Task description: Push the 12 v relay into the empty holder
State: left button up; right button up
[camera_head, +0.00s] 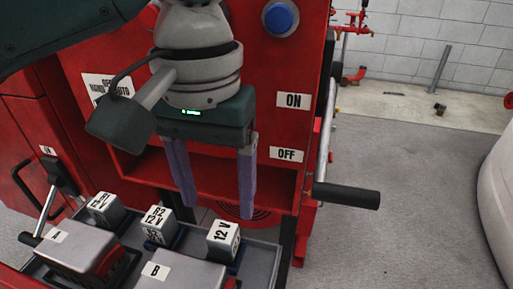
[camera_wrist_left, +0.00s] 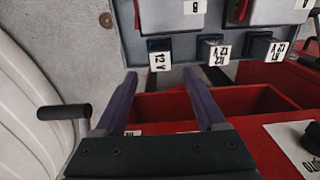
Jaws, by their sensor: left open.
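A grey relay marked 12 V (camera_head: 223,238) stands at the right end of a row of three, on a dark blue base in the grey tray (camera_head: 262,262). It also shows in the left wrist view (camera_wrist_left: 159,60), in line with the gap between the fingertips. My left gripper (camera_head: 218,207) is open and empty, its purple fingers pointing down above and behind this relay, apart from it. A middle relay marked R2 12 V (camera_head: 157,219) and a left relay (camera_head: 104,209) stand beside it. I cannot make out an empty holder. My right gripper is not in view.
Grey boxes, one marked B (camera_head: 172,275), stand in front of the relays. The red panel (camera_head: 275,65) with a shelf recess rises behind my gripper. A black-gripped handle (camera_head: 345,195) sticks out right. Open floor (camera_head: 420,180) lies right.

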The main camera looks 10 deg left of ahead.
aim_at(223, 233)
pick_arm(q)
jog(key=shift+r, duration=2.25)
jog(key=shift+p, duration=0.3)
